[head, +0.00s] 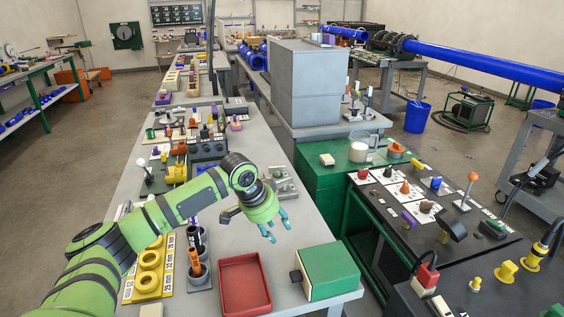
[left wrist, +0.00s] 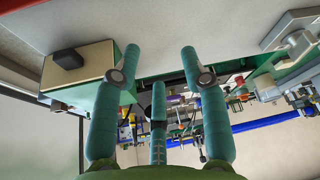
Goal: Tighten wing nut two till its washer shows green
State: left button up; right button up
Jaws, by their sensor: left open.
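My left gripper (head: 277,226) has teal fingers and is open and empty. It hangs above the grey bench, behind the red tray and the green box. Its spread fingers also show in the left wrist view (left wrist: 160,62). A grey metal fixture (head: 284,184) stands on the bench just beyond the gripper, partly hidden by my left arm. A grey metal fixture (left wrist: 296,46) also shows at the right edge of the left wrist view. I cannot make out wing nut two or its washer colour in either view. My right gripper is not in view.
The red tray (head: 244,284) and a green box with a cream front (head: 329,271) stand at the bench's near end. A yellow holder (head: 148,281) and cups with markers (head: 197,270) stand left. A dark panel with several knobs (head: 400,222) lies right, across a gap.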

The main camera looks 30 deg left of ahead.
aim_at(282, 184)
jog(key=i+j, duration=0.75)
